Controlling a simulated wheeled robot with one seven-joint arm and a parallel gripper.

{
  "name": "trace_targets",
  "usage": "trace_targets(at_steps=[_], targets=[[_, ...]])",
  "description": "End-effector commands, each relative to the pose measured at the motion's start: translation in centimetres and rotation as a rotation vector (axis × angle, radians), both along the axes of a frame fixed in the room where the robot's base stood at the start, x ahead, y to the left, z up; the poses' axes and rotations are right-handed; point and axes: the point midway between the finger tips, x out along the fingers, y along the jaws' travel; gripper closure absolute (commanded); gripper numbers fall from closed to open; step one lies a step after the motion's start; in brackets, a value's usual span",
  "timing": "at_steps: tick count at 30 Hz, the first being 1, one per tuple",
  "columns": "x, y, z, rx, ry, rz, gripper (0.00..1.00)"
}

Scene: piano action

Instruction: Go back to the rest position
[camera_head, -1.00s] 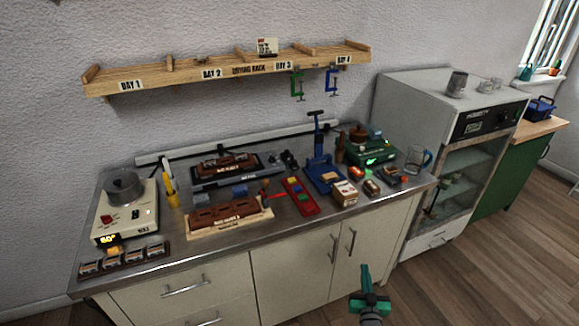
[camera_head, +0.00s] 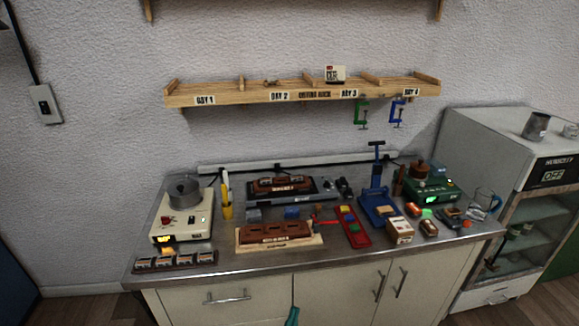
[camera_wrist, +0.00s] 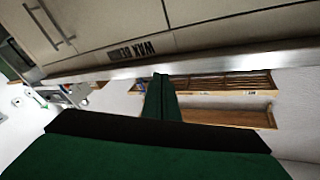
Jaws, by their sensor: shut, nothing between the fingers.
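My gripper (camera_head: 292,316) shows only as a small green tip at the bottom edge of the head view, in front of the cabinet doors and below the worktop. In the wrist view its green fingers (camera_wrist: 161,98) are together with nothing between them. The wrist view shows the cabinet front with a "WAX BENCH" label (camera_wrist: 146,51) and the worktop edge at a steep tilt. Most of my arm is out of the head view.
The worktop (camera_head: 345,259) holds a hot plate with a pot (camera_head: 184,190), wooden blocks (camera_head: 275,232), a blue press (camera_head: 378,205) and a green scale (camera_head: 432,190). A wall shelf (camera_head: 300,92) hangs above. A glass-fronted cabinet (camera_head: 530,225) stands at the right.

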Motion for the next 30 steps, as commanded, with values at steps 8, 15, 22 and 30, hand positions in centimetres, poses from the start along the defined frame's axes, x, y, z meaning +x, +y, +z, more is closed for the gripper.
trace_targets(at_steps=[8, 15, 22, 30], targets=[[-10.7, 5.7, -1.0, 0.038, 0.087, 0.016, 1.0], [-20.8, 6.9, -1.2, -0.012, 0.197, 0.048, 1.0], [-30.0, 5.6, 0.0, -0.128, 0.31, 0.109, 1.0], [-37.3, 2.5, 3.7, -0.318, 0.406, 0.214, 1.0]])
